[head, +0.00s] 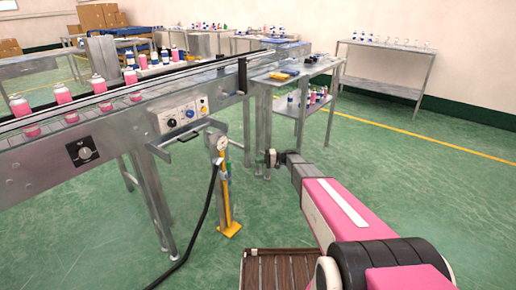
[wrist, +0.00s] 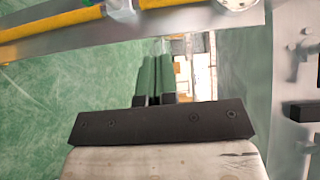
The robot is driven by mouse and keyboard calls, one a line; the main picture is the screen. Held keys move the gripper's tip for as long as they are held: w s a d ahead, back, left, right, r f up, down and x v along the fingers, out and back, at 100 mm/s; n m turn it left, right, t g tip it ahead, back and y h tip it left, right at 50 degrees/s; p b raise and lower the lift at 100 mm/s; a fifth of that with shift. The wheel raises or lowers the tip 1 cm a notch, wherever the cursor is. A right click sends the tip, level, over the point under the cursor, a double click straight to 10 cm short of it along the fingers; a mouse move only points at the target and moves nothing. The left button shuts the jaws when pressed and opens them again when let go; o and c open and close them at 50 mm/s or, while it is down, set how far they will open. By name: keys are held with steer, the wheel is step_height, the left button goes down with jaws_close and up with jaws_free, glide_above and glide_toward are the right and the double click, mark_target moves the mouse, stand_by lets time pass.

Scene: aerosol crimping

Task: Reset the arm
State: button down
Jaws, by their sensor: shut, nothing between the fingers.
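My pink and grey arm reaches in from the lower right of the head view. My gripper (head: 270,158) is at its far end, over the green floor, to the right of the yellow gauge stand (head: 229,205). In the wrist view the two slim fingers of my gripper (wrist: 157,70) lie side by side, closed, with nothing held. The yellow post (wrist: 55,28) runs across the top of the wrist view, with part of the round gauge (wrist: 238,3) at the top edge.
A metal conveyor (head: 110,115) with pink cans (head: 64,92) runs along the left, with a control box (head: 180,115) on its side. A black hose (head: 207,215) trails to the floor. A metal side table (head: 310,68) stands beyond my gripper. The floor at right is clear.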

steer(key=s+d+m+h, duration=0.1)
steer(key=s+d+h, duration=0.25)
steer(key=s, duration=0.55)
steer(key=s+d+h, duration=0.2)
steer(key=s+h, duration=0.3)
steer(key=s, duration=0.5)
steer(key=s+d+r+t+h, duration=0.2)
steer(key=s+d+r+h, duration=0.2)
steer(key=s+d+h, duration=0.5)
steer(key=s+d, duration=0.3)
steer(key=s, duration=0.2)
steer(key=shift+s+d+m, duration=0.3)
steer(key=shift+s+d, duration=0.1)
steer(key=shift+a, duration=0.1)
